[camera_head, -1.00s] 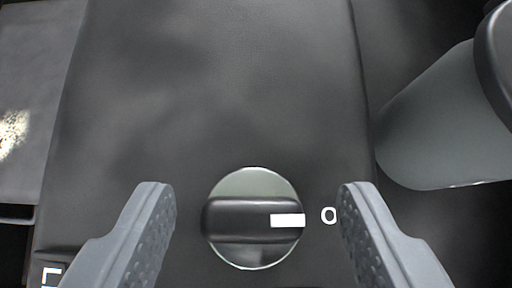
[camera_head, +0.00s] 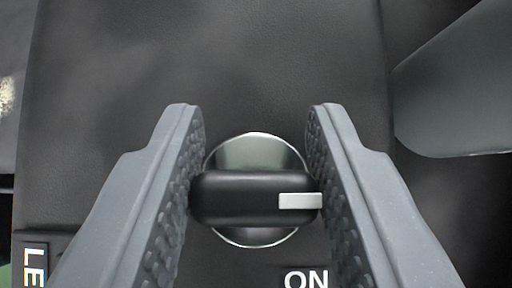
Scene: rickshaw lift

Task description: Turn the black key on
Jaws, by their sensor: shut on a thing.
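The black key (camera_head: 240,197) is a rounded bar lying across a round silver disc (camera_head: 255,150) on a dark panel. A white mark (camera_head: 300,201) is on the key's right end, and the bar lies level in the picture. My gripper (camera_head: 256,115) has one grey textured finger at each end of the key, shut on it end to end. The white "ON" label (camera_head: 306,279) is on the panel below and right of the key. The "O" label seen before is not visible now, and the right finger covers that area.
The dark panel (camera_head: 230,70) is flat and bare above the key. Part of a label reading "LE" (camera_head: 33,266) is at the lower left. A grey rounded body (camera_head: 455,95) stands at the upper right, beyond the panel's edge.

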